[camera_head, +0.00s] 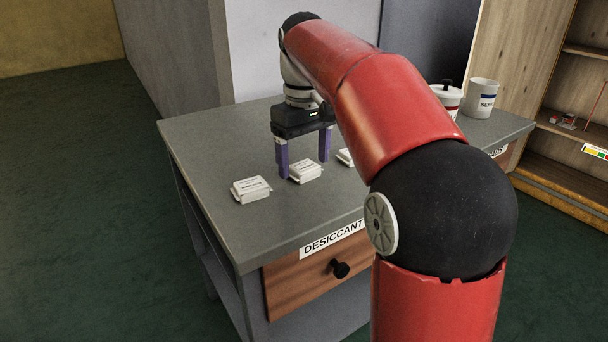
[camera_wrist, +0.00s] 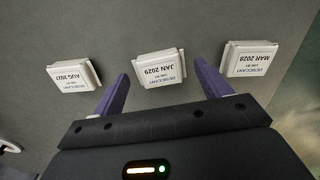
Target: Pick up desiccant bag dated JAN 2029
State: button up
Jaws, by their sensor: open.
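The desiccant bag dated JAN 2029 (camera_wrist: 161,68) is a small white packet, the middle one of three in the wrist view. It lies flat on the grey counter, its label upside down there. In the head view, the middle bag (camera_head: 306,172) lies below my gripper (camera_head: 304,169). My gripper is open and empty, with purple fingers pointing down. In the wrist view its fingertips (camera_wrist: 161,72) sit to either side of the JAN 2029 bag's near edge. I cannot tell their exact height above the counter.
A bag dated AUG 2027 (camera_wrist: 73,76) lies left and one dated MAR 2029 (camera_wrist: 249,60) right in the wrist view. A white mug (camera_head: 482,98) and a lidded white pot (camera_head: 448,97) stand at the counter's back right. The counter (camera_head: 215,150) is clear at the left.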

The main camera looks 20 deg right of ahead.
jog(key=shift+f, duration=0.5)
